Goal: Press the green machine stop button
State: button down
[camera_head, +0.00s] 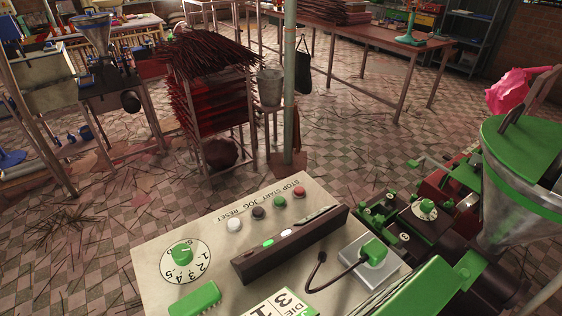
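The green machine fills the lower right, with a green-rimmed metal hopper (520,190) and a pale control panel (225,250). A row of small round buttons runs along the panel's far edge under upside-down labels. The red button (300,192) sits by the word STOP at the right end. The green button (279,202) is by START, the dark button (258,213) by JOG and the white button (234,225) by RESET. Nothing covers the buttons. My gripper is not in view.
Nearer on the panel are a numbered green dial (182,254), a dark raised bar (290,246) with lit indicators, and a cabled green plug (374,249). A rack of incense sticks (212,100) and a pole (289,80) stand beyond. Tiled floor behind the panel is open, littered with sticks.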

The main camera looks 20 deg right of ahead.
aim_at(300, 191)
jog(key=k+l+u, duration=0.1)
jog(key=l, duration=0.3)
jog(key=k+l+u, duration=0.15)
jog(key=l, duration=0.2)
jog(key=k+l+u, duration=0.1)
jog(key=l, duration=0.3)
jog(key=k+l+u, duration=0.15)
jog(key=k+l, duration=0.15)
